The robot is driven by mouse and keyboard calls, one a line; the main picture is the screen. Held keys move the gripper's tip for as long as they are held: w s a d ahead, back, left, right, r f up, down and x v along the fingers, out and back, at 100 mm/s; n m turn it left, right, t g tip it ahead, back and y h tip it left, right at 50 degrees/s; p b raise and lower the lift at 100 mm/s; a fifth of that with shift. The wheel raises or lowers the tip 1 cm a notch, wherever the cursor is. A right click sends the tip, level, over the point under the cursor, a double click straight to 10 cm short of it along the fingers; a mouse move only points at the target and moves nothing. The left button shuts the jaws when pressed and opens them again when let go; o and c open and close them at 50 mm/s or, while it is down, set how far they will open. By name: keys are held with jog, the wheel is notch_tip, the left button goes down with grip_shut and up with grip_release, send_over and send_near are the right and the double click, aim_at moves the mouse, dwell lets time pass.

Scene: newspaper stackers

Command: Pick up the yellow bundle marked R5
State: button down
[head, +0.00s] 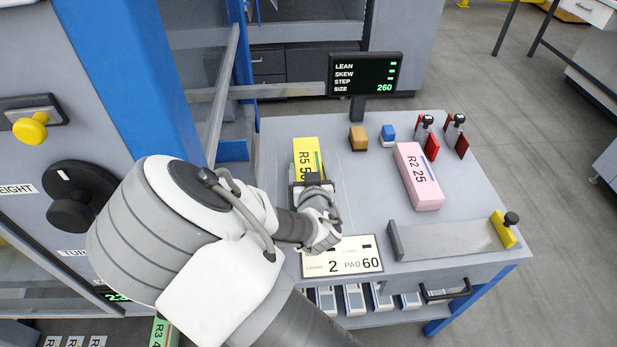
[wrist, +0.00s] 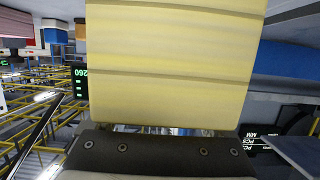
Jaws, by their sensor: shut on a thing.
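The yellow bundle marked R5 (head: 306,153) is at the left part of the grey table top in the head view. My gripper (head: 312,186) is at its near end and is shut on it. My arm and wrist cover the bundle's near part. In the wrist view the yellow bundle (wrist: 170,65) fills the middle, close above the dark gripper edge (wrist: 160,150). The fingertips are not clearly seen. I cannot tell whether the bundle is touching the table or raised.
A pink bundle marked R2 (head: 418,177) lies to the right on the table (head: 370,215). An orange block (head: 358,138), a blue-and-white block (head: 388,135) and two red clamps (head: 432,145) stand behind. A display (head: 365,74) rises at the back. A blue post (head: 150,70) stands left.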

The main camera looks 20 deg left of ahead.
jog(key=shift+r, duration=0.3)
jog(key=shift+r, duration=0.55)
notch_tip(320, 180, up, 3)
jog(key=shift+w+f+p, duration=0.1)
jog(key=shift+f+p, duration=0.1)
jog(key=shift+p, duration=0.3)
jog(key=s+d+r+p, duration=0.4)
jog(key=d+r+p, duration=0.3)
jog(key=d+p, duration=0.3)
jog(key=shift+d+p, duration=0.2)
jog(key=shift+p, duration=0.1)
jog(key=shift+s+d+p, duration=0.15)
jog(key=shift+s+p, duration=0.05)
jog(key=shift+p, duration=0.15)
